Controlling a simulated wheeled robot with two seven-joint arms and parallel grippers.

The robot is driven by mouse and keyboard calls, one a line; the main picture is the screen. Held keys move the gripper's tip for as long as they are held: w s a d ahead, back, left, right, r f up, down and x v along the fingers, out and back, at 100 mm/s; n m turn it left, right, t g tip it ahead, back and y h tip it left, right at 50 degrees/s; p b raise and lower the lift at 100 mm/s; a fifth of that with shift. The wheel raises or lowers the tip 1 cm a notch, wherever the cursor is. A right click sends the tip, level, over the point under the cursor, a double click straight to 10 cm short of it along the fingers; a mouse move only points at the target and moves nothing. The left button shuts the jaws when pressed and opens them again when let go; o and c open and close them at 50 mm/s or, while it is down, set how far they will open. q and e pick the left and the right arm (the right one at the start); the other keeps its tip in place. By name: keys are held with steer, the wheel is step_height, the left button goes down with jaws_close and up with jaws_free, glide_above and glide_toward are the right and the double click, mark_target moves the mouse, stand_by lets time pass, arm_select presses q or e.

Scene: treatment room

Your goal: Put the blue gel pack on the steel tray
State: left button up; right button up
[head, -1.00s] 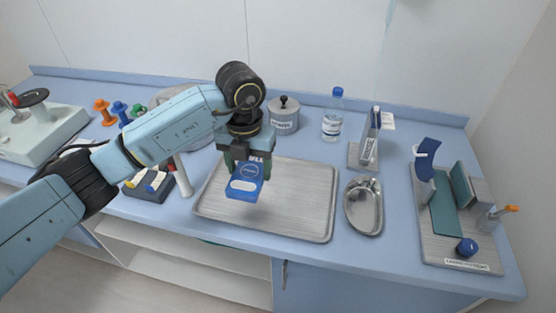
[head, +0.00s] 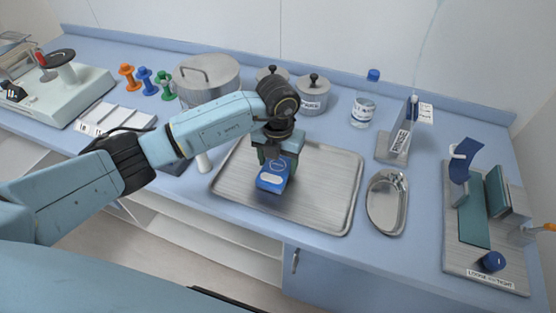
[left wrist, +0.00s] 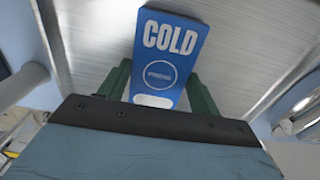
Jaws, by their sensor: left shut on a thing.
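The blue gel pack (head: 273,176) is in my left gripper (head: 278,166), over the steel tray (head: 322,205). The left gripper is shut on it, with one dark green finger on each side. In the left wrist view the pack (left wrist: 168,50) shows the word COLD and a white circle, between the fingers of the gripper (left wrist: 160,90). The brushed tray surface (left wrist: 105,35) lies behind it. I cannot tell whether the pack touches the tray. My right gripper is not in view.
A kidney dish (head: 386,205) stands right of the tray. Lidded steel pots (head: 312,97) and a bottle (head: 363,110) stand behind it. A board (head: 480,262) with a blue knob is at the far right. Left are a large pot (head: 207,75) and coloured pegs (head: 146,80).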

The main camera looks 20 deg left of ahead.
mark_target(279, 165)
arm_select(q)
steer(key=shift+w+f, duration=0.1)
steer(key=shift+f, duration=0.1)
steer(key=o, duration=1.1)
steer(key=shift+c, duration=0.2)
step_height(279, 165, up, 12)
steer(key=shift+d, duration=0.1)
